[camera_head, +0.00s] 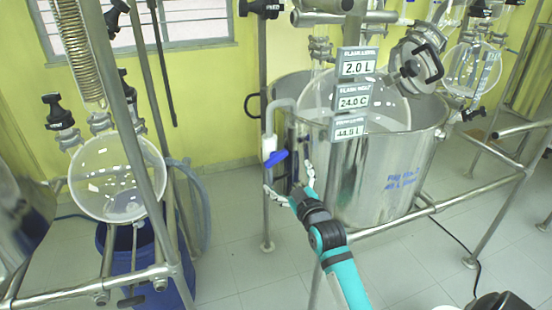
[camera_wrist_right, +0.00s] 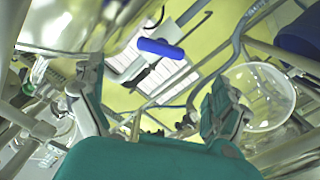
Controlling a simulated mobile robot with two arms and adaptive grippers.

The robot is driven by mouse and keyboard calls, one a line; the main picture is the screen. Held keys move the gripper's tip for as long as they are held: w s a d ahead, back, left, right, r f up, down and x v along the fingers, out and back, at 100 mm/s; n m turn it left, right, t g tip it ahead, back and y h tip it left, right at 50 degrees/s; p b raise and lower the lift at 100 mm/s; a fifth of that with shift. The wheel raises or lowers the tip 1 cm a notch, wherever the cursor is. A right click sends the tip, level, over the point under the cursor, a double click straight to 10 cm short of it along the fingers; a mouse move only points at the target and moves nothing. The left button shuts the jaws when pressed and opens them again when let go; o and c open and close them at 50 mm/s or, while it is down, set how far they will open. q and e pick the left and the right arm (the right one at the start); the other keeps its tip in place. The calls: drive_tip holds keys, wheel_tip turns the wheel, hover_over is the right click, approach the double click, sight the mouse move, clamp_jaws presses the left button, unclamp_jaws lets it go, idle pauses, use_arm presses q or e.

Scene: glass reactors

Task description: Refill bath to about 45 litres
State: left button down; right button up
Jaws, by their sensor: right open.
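The bath is a large open steel vessel (camera_head: 385,180) right of centre in the head view. A grey pipe (camera_head: 269,125) comes down outside its left side to a tap with a blue lever handle (camera_head: 275,158). The lever lies slightly tilted; it also shows in the right wrist view (camera_wrist_right: 160,48). The lowest display plate (camera_head: 350,128) reads about 44 L; its last digit is hard to read. My right gripper (camera_head: 289,178) is open and empty, its fingers spread just below the blue lever, seemingly not touching it. My left gripper is out of view.
Two plates above read 2.0 L (camera_head: 358,67) and 24.0 C (camera_head: 354,102). A round glass flask (camera_head: 117,178) in a steel frame stands left, above a blue tub (camera_head: 150,270). Steel rails (camera_head: 440,207) surround the bath. The tiled floor (camera_head: 235,225) between is clear.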

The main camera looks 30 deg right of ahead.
sight(276, 160)
drive_tip(key=p+x, duration=0.1)
drive_tip(key=x, duration=0.8)
drive_tip(key=shift+w+r, duration=0.1)
drive_tip(key=shift+w, duration=0.15)
drive_tip(key=shift+w+d, duration=0.1)
drive_tip(key=shift+w, duration=0.3)
drive_tip(key=c, duration=1.1)
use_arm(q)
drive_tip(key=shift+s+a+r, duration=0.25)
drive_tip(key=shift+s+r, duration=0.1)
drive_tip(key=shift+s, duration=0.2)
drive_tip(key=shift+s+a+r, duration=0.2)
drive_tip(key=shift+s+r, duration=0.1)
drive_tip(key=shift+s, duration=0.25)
use_arm(e)
drive_tip(key=shift+o, duration=0.2)
